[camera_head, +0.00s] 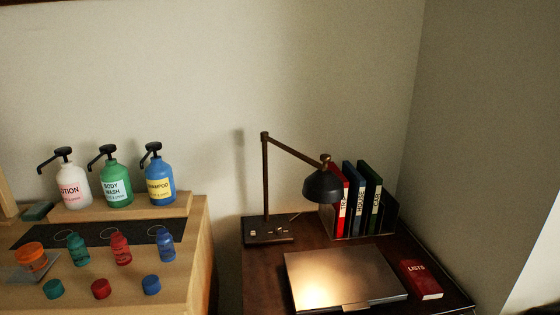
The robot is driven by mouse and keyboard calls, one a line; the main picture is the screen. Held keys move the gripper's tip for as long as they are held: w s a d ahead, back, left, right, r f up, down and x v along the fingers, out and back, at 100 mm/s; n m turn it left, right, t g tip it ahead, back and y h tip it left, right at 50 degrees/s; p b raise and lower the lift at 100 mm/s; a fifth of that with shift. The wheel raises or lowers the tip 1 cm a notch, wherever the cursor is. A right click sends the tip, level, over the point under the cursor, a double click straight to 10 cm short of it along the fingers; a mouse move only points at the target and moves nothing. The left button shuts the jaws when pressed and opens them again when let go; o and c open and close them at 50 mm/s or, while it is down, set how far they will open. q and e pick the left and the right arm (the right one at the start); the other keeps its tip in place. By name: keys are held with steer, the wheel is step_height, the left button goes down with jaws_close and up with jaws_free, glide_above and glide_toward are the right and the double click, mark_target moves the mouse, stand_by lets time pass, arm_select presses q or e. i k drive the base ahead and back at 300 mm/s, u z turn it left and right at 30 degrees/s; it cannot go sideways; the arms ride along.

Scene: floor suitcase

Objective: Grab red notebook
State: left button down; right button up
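A small red notebook (420,279) with white lettering that reads "LISTS" lies flat on the dark wooden desk (263,278), near its right front side. It sits just right of a closed silver laptop (345,277). A red binder (341,199) stands upright at the back of the desk, partly hidden by the lamp head. Neither of my grippers shows in the head view.
A desk lamp (322,186) stands behind the laptop, its head hanging over the desk. Blue (353,200) and green (373,198) binders stand in a dark holder (391,215). A wooden cabinet (196,244) at left carries pump bottles, small bottles and caps. A wall rises at right.

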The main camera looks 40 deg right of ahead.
mark_target(422, 281)
steer(key=z, duration=1.35)
